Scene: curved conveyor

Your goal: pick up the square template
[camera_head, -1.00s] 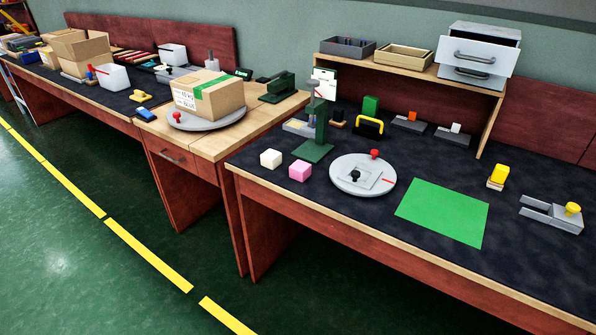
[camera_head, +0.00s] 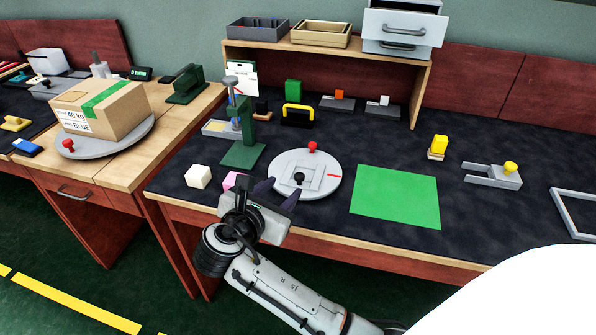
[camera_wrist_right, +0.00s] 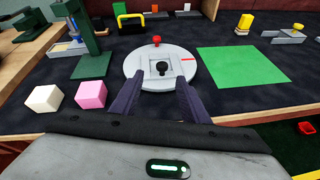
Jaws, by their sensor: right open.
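The square template is a light grey square plate (camera_head: 309,173) with a black knob on top. It lies on a round grey disc (camera_head: 328,166) that has a red knob at its far edge and a red line at its right. My right gripper (camera_head: 278,192) is open and empty at the disc's near left edge, short of the template. In the right wrist view the template (camera_wrist_right: 175,68) lies ahead of and between the two dark fingers (camera_wrist_right: 160,98), with its black knob near the middle. My left gripper is not in view.
A pink cube (camera_wrist_right: 91,94) and a white cube (camera_head: 198,176) lie left of the disc. A green stand (camera_head: 242,153) rises behind them. A flat green sheet (camera_head: 396,196) lies right of the disc. A shelf (camera_head: 330,58) stands at the back.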

